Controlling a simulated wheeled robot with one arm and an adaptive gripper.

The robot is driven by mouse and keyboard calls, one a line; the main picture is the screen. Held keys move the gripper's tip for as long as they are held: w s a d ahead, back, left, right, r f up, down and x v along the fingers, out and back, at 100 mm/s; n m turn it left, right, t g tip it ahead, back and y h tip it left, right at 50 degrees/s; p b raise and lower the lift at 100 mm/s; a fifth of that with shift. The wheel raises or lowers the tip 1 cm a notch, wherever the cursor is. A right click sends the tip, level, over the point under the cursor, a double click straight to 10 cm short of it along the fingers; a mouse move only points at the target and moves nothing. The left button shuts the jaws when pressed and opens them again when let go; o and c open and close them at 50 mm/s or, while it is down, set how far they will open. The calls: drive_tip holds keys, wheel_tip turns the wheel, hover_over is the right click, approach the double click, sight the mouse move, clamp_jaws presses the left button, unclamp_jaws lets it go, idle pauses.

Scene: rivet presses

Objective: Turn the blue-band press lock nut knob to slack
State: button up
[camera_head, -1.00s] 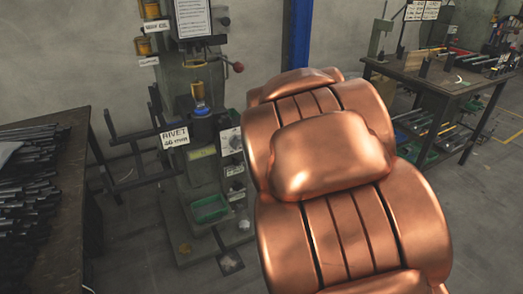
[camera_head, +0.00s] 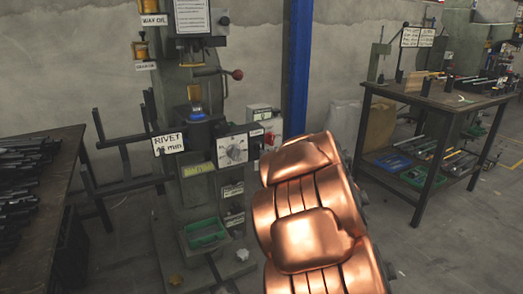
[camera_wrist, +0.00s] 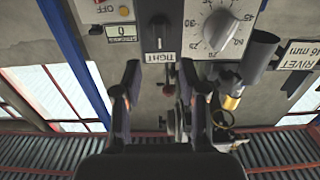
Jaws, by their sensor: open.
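The press with the blue band (camera_head: 196,116) stands left of centre in the head view. The wrist view shows a black knob (camera_wrist: 158,34) with a light pointer mark, on a grey panel above a plate reading TIGHT (camera_wrist: 158,57). I cannot clearly make out this knob in the head view. My gripper (camera_wrist: 160,84) is open and empty, its two fingers apart below the knob in the wrist picture. The knob lies roughly in line with the gap, and the fingers do not appear to touch it. My copper arm hides the gripper in the head view.
A numbered dial (camera_wrist: 220,28) and a dark cylinder (camera_wrist: 260,50) sit right of the knob; a small counter (camera_wrist: 122,33) sits left.

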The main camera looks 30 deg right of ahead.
sight(261, 145)
drive_tip(key=shift+w+d+b, duration=0.15)
drive_tip(key=shift+w+b, duration=0.35)
drive_tip(key=shift+w, duration=1.35)
drive_tip(key=shift+w+d+b, duration=0.15)
drive_tip(key=shift+w+b, duration=0.3)
drive_tip(key=shift+w, duration=1.35)
clamp_jaws()
